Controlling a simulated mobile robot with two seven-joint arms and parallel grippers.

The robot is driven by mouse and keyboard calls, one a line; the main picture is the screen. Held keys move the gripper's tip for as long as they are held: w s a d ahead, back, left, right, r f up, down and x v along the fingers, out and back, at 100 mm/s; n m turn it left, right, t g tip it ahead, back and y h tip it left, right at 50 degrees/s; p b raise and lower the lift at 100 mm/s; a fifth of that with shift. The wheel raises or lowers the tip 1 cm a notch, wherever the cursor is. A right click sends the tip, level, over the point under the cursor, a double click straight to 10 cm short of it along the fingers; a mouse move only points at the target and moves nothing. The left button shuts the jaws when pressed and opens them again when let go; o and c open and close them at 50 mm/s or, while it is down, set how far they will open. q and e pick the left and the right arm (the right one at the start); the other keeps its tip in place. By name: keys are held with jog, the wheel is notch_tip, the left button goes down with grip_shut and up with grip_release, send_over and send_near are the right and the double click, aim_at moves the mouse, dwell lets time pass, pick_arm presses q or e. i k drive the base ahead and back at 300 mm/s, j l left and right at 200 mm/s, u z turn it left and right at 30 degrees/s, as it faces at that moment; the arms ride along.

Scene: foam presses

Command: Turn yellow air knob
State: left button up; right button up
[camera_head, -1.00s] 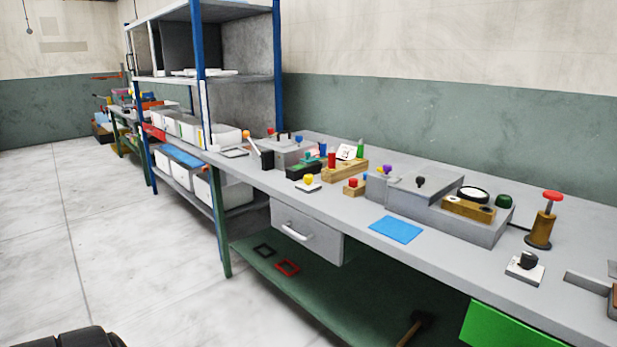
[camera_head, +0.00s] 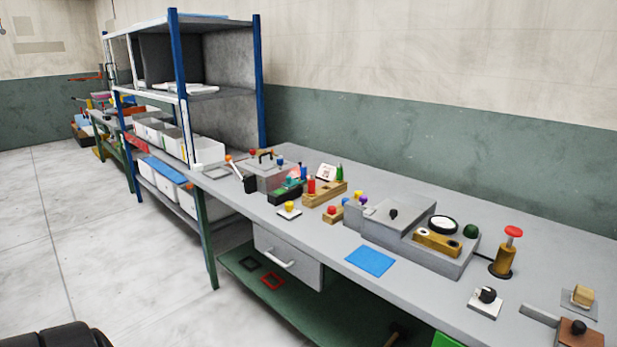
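A yellow knob (camera_head: 289,206) stands on a small white plate near the front edge of the workbench, left of the middle of the bench. Neither of my grippers is in view.
The long grey workbench (camera_head: 440,295) holds a blue mat (camera_head: 370,261), a grey press box (camera_head: 390,219), a red-topped post (camera_head: 505,255) and a black knob on a white plate (camera_head: 486,302). A blue-post shelf (camera_head: 185,95) adjoins its left end. The floor in front is clear.

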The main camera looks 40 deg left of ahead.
aim_at(288, 206)
jog(key=i+l, duration=0.2)
jog(key=i, duration=0.2)
jog(key=i+l+u, duration=0.1)
jog(key=i, duration=0.3)
jog(key=i+l, duration=0.35)
jog(key=i+u, duration=0.15)
jog(key=u, duration=1.75)
